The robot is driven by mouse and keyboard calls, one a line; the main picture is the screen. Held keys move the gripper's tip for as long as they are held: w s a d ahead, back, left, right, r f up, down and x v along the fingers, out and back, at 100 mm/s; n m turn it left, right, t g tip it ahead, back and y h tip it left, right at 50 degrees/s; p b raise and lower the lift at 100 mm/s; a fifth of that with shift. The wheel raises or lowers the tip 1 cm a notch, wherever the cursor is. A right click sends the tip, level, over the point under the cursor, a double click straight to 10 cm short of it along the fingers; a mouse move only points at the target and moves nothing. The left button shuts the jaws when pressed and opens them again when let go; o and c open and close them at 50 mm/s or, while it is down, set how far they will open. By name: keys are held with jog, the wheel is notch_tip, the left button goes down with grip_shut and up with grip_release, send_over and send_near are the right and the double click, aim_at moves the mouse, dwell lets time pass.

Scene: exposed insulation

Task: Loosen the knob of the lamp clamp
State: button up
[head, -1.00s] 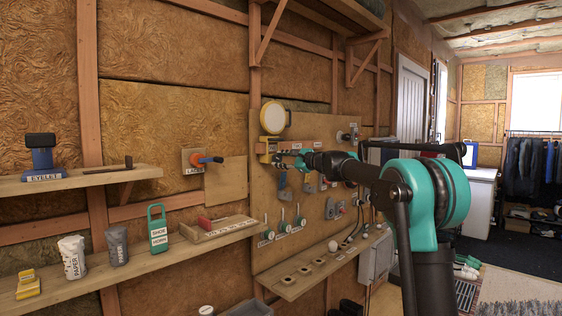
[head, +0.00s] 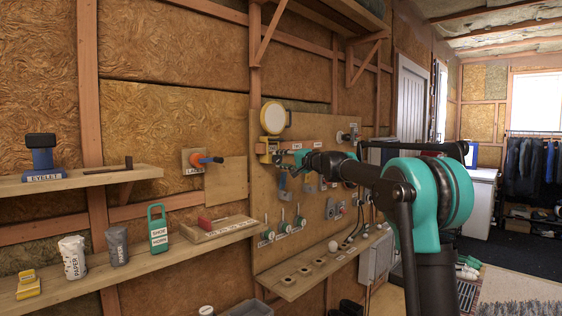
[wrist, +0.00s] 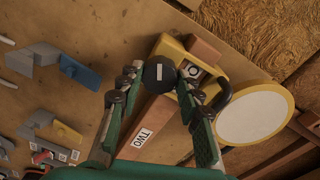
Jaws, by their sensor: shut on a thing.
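The lamp clamp is yellow (wrist: 173,47) and sits on a wooden rail in the wrist view. Its round black knob (wrist: 159,72) carries a white bar mark. My gripper (wrist: 162,84) has its two fingers on either side of the knob, shut on it. The lamp's round pale face with a yellow rim (wrist: 253,118) is right of the clamp. In the head view the lamp (head: 273,117) stands above the clamp (head: 266,148) on the board. My gripper (head: 291,158) is beside the clamp there, and the knob cannot be made out.
The rail (wrist: 145,127) bears a "TWO" label and runs between my fingers. Several grey, blue and yellow levers hang on the board, left in the wrist view. Below, a shelf (head: 290,292) holds small items.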

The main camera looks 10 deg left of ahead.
jog(key=n, duration=1.2)
jog(key=shift+f+t, duration=0.1)
jog(key=shift+t, duration=0.2)
dwell(0.4)
jog(key=o, duration=1.2)
jog(key=shift+c, duration=0.2)
jog(key=v, duration=1.2)
